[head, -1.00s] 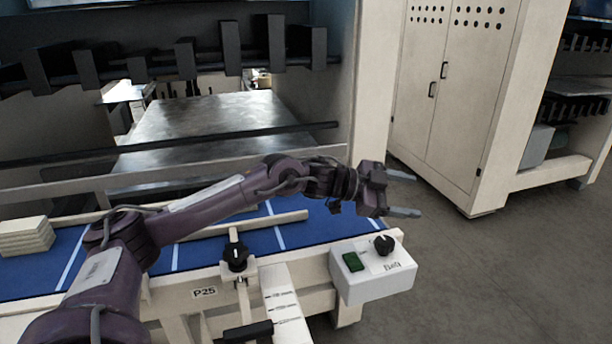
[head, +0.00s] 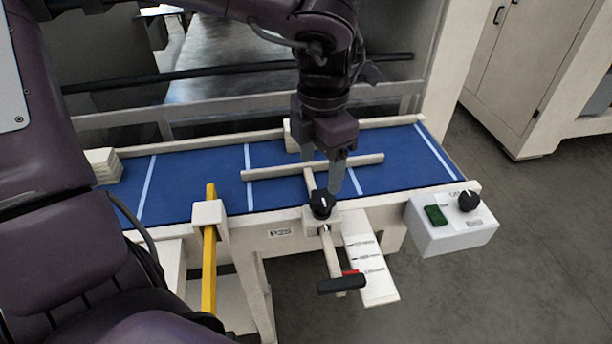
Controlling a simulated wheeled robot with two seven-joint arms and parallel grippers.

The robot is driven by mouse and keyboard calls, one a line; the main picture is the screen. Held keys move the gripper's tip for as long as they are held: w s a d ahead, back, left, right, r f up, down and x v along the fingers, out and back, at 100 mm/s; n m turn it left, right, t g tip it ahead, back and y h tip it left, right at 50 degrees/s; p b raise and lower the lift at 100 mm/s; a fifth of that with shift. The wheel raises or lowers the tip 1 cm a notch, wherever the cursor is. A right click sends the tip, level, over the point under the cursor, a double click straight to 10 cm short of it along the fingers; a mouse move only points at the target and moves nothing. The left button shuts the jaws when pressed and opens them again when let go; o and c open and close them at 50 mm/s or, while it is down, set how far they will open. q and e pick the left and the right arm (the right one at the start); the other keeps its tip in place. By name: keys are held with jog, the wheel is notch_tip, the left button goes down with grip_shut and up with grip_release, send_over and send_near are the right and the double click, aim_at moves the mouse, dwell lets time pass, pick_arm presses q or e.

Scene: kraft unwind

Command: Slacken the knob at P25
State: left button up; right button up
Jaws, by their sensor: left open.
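The black knob (head: 321,204) sits on a clamp at the front edge of the blue-topped table, just right of the P25 label (head: 281,232). A rod with a black T-handle (head: 341,284) runs through the clamp, with a cream crossbar (head: 312,167) at its far end over the blue top. My left gripper (head: 336,176) points down just above and behind the knob, its grey fingers open. In this view the fingers overlap, and I cannot tell whether they touch the knob. My right gripper is not in view.
A marked scale plate (head: 370,268) juts out right of the rod. A yellow bar (head: 210,250) in a bracket stands to the left. A control box (head: 450,222) with a green button and black dial is at the right. Cream blocks (head: 103,164) lie at the left end.

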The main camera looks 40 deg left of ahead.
aim_at(319, 198)
pick_arm(q)
notch_tip(319, 198, down, 7)
jog(key=shift+f+p, duration=0.15)
jog(key=shift+p, duration=0.6)
jog(key=shift+d, duration=0.1)
jog(key=c, duration=1)
